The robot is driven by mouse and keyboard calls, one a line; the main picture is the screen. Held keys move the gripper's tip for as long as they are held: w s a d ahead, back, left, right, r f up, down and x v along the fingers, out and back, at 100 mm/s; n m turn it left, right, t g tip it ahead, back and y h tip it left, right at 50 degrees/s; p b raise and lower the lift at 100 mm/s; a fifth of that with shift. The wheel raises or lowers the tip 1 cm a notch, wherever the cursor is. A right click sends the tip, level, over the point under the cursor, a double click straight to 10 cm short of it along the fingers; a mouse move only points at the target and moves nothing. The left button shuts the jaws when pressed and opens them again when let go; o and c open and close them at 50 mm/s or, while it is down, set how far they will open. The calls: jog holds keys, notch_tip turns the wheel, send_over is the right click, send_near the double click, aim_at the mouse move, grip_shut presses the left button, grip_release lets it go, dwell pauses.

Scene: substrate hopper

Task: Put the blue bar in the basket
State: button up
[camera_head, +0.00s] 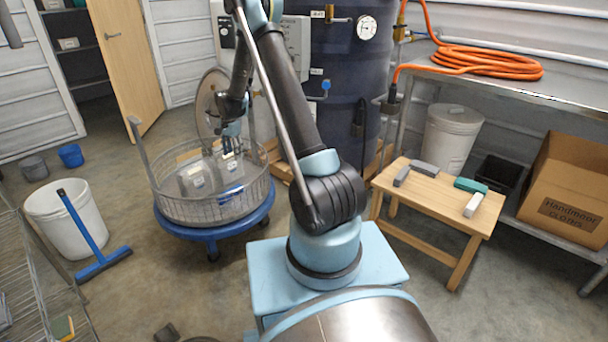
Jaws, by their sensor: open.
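The basket (213,208) is a round wire basket with a tall side handle, standing on a blue round dolly (215,233). A blue bar (231,191) shows through the mesh inside the basket, at its right side. Pale grey labelled blocks (195,180) also lie in the basket. My gripper (232,150) is over the basket's back right part, pointing down, open, above the blue bar and apart from it as far as I can tell. The lower part of the basket's contents is partly hidden by the mesh.
A small wooden table (440,201) at right bears grey, white and green bars. A white bucket (65,218) and a blue squeegee (88,232) stand left of the basket. A dark tank (335,80) stands behind. A cardboard box (570,185) is far right.

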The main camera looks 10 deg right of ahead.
jog(key=s+d+r+n+t, duration=0.1)
jog(key=s+d+r+n, duration=0.1)
jog(key=s+d+r, duration=0.7)
jog(key=s+d+r+n, duration=0.3)
jog(key=s+d+r, duration=0.3)
jog(key=s+r, duration=0.7)
jog(key=s+d+f+n, duration=0.1)
jog(key=s+d+f, duration=0.1)
jog(key=s, duration=0.7)
jog(key=s+d+f+n, duration=0.1)
jog(key=s+d+n, duration=0.1)
jog(key=s, duration=0.7)
jog(key=s+d+f+n+t, duration=0.1)
jog(key=s+d+f, duration=0.1)
jog(key=s, duration=0.7)
jog(key=shift+s+d+f+n, duration=0.2)
jog(key=shift+d+f+n, duration=0.1)
jog(key=shift+d+n, duration=0.1)
